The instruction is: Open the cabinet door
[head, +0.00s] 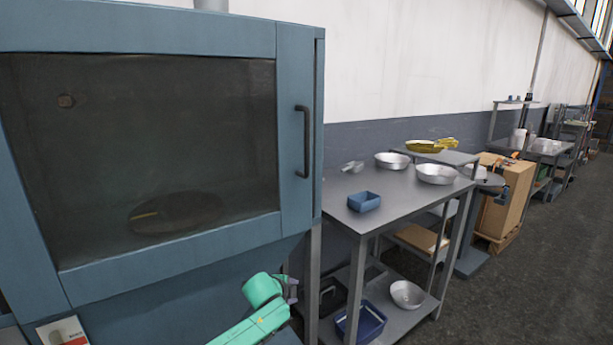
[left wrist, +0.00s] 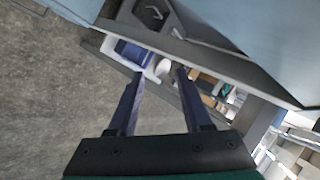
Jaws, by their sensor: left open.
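The cabinet (head: 295,40) is a large blue unit at the left of the head view. Its door has a dark glass window (head: 150,140) and a black vertical handle (head: 303,142) near the right edge. The door looks shut. A dark round pan shows dimly behind the glass. My left gripper (head: 291,290), on a green arm, is low in front of the cabinet, below the handle and apart from it. In the left wrist view its two dark fingers (left wrist: 158,85) are spread with nothing between them. My right gripper is not in view.
A grey metal table (head: 400,195) stands right of the cabinet with a blue tray (head: 364,202) and several metal bowls. Its lower shelf holds a blue bin (head: 362,322) and a bowl (head: 407,294). A cardboard box (head: 508,195) stands beyond. The floor at right is clear.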

